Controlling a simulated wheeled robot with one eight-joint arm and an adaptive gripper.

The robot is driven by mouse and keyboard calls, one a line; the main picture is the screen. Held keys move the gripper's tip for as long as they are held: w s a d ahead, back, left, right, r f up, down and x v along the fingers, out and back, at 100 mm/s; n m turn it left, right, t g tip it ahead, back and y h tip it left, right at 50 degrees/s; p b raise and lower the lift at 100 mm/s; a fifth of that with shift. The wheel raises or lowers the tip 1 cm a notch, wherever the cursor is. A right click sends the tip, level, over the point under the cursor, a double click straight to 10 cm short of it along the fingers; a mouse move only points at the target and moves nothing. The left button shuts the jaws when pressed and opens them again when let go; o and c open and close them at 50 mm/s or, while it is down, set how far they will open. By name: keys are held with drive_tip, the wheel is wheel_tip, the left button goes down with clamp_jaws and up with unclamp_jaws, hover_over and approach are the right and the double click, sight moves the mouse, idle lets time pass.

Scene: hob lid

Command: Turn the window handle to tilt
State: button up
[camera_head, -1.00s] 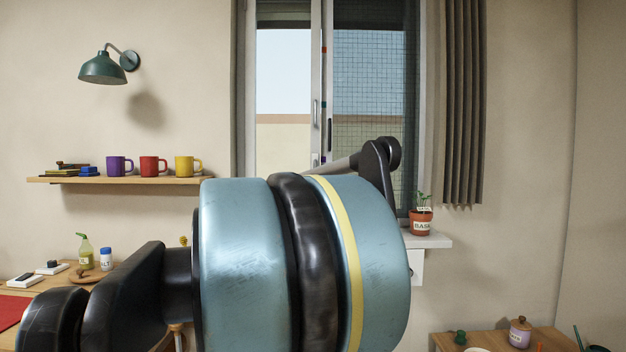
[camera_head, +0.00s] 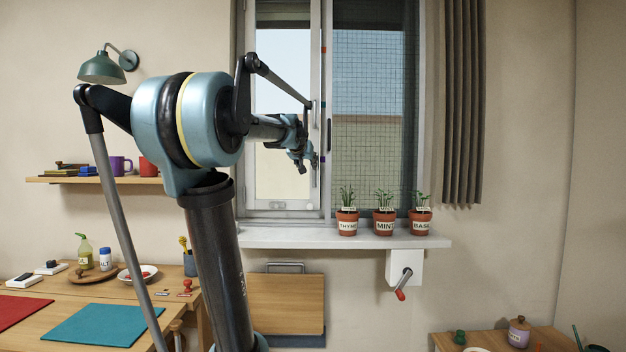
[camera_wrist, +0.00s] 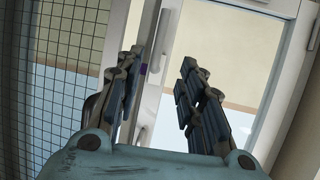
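The window (camera_head: 284,206) has a pale frame with a glazed left sash and a mesh-covered right side. In the wrist view a slim grey window handle (camera_wrist: 158,42) lies along the sash frame, just beyond and between my fingertips. My gripper (camera_wrist: 162,62) is open, with its two dark fingers apart and nothing held. In the head view my gripper (camera_head: 308,165) is in front of the sash's right upright.
A white box with a red-handled crank (camera_head: 401,286) is under the sill. A mug shelf (camera_head: 100,180) and desk (camera_head: 160,325) are left.

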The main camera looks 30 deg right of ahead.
sight(314, 175)
drive_tip(key=x, duration=1.6)
drive_tip(key=shift+f, duration=0.15)
clamp_jaws()
